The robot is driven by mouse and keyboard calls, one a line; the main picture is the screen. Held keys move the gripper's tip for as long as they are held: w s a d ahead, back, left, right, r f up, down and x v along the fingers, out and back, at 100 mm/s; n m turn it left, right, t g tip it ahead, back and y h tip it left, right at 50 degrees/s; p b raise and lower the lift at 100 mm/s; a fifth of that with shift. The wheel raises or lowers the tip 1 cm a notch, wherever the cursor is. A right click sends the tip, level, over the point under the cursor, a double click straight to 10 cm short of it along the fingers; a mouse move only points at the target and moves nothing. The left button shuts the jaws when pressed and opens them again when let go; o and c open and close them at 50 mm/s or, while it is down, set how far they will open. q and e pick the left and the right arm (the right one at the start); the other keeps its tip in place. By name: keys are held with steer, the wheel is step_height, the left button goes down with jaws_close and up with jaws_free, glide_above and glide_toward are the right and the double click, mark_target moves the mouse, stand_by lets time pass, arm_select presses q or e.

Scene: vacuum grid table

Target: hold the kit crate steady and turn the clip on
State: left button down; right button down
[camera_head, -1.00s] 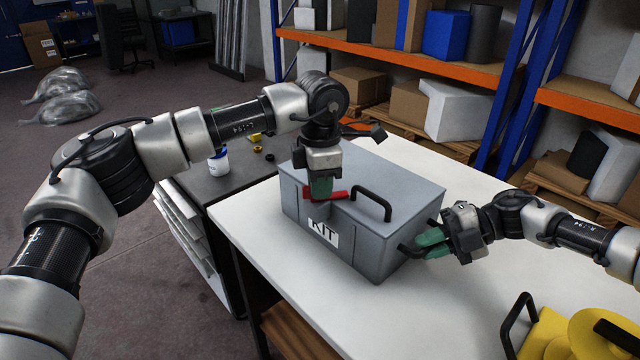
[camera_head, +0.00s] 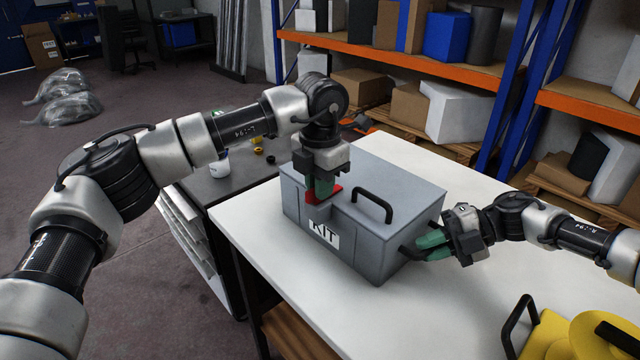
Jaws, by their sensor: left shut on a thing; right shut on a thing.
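The kit crate (camera_head: 372,245) is a grey lidded box with a black handle on top and a white KIT label on its front. It stands on the white table (camera_head: 485,225). The red clip (camera_head: 334,194) sits at the crate's front top edge. My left gripper (camera_head: 322,192) points down from above and is shut on the clip, hiding part of it. My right gripper (camera_head: 420,249) is shut on the black side handle (camera_head: 408,251) at the crate's right end, and its fingers hide part of that handle.
A yellow object with black handles (camera_head: 565,340) lies at the table's front right. A dark bench (camera_head: 215,180) with a white cup (camera_head: 217,165) and small yellow items stands to the left. Shelves with boxes are behind.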

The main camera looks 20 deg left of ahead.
stand_by(0.3)
arm_select(q)
steer(key=c, duration=1.2)
jaws_free()
steer(key=shift+o, duration=0.2)
steer(key=shift+r, duration=0.15)
step_height(320, 180, up, 12)
arm_select(e)
steer(key=shift+f, duration=0.1)
steer(key=c, duration=1.1)
jaws_free()
steer(key=shift+o, duration=0.2)
